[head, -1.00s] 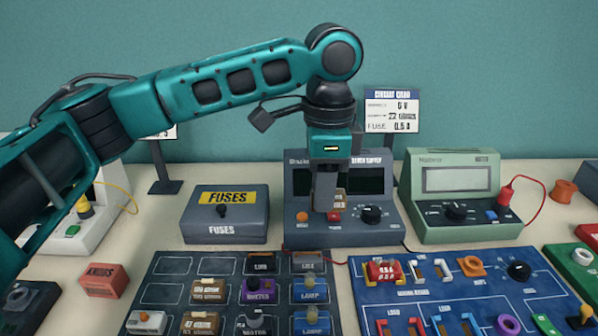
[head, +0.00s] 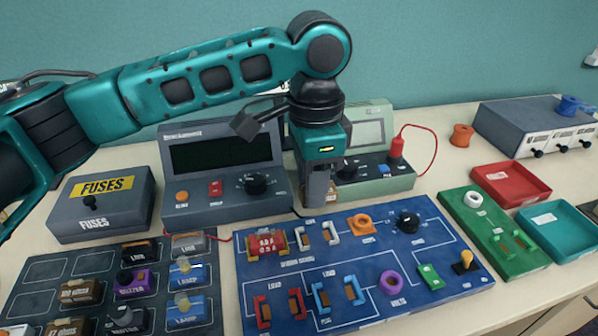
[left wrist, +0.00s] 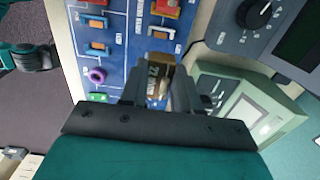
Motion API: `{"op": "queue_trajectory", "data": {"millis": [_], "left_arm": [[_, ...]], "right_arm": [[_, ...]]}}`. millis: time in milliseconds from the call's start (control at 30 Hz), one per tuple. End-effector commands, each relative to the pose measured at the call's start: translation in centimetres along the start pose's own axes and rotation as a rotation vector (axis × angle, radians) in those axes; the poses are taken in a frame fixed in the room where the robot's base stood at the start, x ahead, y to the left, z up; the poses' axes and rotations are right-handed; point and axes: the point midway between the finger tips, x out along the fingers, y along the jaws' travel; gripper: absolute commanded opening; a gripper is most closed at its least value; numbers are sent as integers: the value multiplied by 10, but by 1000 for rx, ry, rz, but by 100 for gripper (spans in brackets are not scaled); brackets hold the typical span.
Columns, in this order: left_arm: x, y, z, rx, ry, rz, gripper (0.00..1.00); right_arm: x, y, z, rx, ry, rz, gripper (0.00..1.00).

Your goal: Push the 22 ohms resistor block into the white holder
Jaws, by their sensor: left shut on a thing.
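My left gripper (head: 317,203) is shut on a small brown-and-tan block, the 22 ohms resistor block (left wrist: 153,82), which shows between the fingers in the left wrist view. In the head view the fingers mostly hide the block. The gripper points down at the back edge of the blue board (head: 400,250). The white holder (head: 331,232) is a pair of pale upright clips on that board, just in front of the fingers and apart from them. One clip shows in the left wrist view (left wrist: 158,33); the other appears hidden by the block. My right gripper is not in view.
The power supply (head: 222,170) and green meter (head: 375,150) stand close behind. A dark tray (head: 35,270) of blocks lies left.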

Motion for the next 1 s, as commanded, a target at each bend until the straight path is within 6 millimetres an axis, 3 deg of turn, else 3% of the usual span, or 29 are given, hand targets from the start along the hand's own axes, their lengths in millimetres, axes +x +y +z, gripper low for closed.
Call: {"op": "queue_trajectory", "data": {"millis": [467, 600, 733, 1000], "left_arm": [[41, 1, -1, 1, 1, -1, 1], [55, 1, -1, 1, 0, -1, 1], [59, 1, -1, 1, 0, 2, 1], [73, 1, -1, 1, 1, 0, 1]], "right_arm": [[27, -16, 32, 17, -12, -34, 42], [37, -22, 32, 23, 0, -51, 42], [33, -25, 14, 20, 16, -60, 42], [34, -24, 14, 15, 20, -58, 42]]}}
